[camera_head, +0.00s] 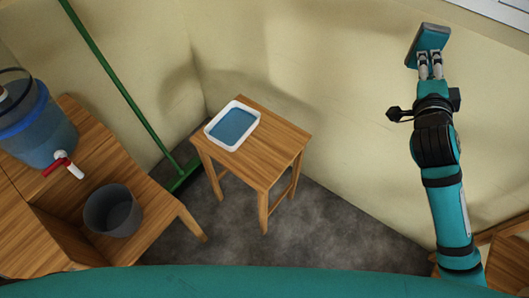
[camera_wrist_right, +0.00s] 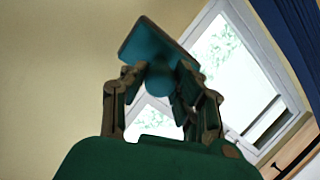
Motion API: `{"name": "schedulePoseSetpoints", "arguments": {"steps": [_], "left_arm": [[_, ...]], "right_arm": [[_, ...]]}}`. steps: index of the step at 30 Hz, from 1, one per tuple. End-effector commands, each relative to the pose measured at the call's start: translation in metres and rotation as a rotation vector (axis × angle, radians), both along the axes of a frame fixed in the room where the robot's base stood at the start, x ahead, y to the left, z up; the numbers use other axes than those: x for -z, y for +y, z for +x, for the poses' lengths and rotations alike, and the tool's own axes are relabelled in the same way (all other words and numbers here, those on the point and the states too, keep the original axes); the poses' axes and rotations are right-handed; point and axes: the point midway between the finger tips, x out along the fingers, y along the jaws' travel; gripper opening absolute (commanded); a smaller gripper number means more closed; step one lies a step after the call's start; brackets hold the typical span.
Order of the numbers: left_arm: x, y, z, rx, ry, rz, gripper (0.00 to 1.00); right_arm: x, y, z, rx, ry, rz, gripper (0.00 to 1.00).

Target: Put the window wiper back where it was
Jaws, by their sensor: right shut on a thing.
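My right gripper (camera_head: 430,62) is shut on the teal window wiper (camera_head: 428,40) and holds it up in front of the plain wall at the upper right of the head view. In the right wrist view the fingers (camera_wrist_right: 163,88) close around the wiper, and its flat teal head (camera_wrist_right: 150,42) stands tilted beyond them. Part of the wiper is hidden by the fingers. My left gripper is not in view.
A wooden stool (camera_head: 272,158) in the corner carries a white tray (camera_head: 213,137) with a blue inside. A table with a water dispenser (camera_head: 40,130) and grey bucket (camera_head: 112,211) stands left. A green broom (camera_head: 125,95) leans nearby. A window (camera_wrist_right: 235,55) shows beyond the wiper.

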Motion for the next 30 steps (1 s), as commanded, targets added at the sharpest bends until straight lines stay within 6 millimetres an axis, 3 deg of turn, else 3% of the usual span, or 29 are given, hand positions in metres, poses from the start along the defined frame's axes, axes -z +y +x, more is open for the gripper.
{"name": "schedulePoseSetpoints", "arguments": {"steps": [1,6,12,18,24,26,30], "left_arm": [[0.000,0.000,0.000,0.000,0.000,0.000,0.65],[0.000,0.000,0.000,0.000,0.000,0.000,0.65],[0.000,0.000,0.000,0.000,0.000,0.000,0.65],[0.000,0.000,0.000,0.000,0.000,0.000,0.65],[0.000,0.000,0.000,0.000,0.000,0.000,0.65],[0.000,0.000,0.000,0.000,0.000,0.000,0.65],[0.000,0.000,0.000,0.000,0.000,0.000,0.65]], "right_arm": [[0.019,0.012,-0.012,-0.060,0.012,-0.006,0.02],[0.066,0.053,-0.055,-0.261,0.013,-0.001,0.02],[0.103,0.098,-0.114,-0.473,0.009,0.002,0.02],[0.118,0.129,-0.161,-0.614,0.004,0.001,0.02],[0.123,0.149,-0.195,-0.704,0.001,-0.001,0.02],[0.124,0.154,-0.203,-0.724,0.001,0.001,0.02],[0.118,0.152,-0.196,-0.637,-0.005,0.002,0.02]]}}
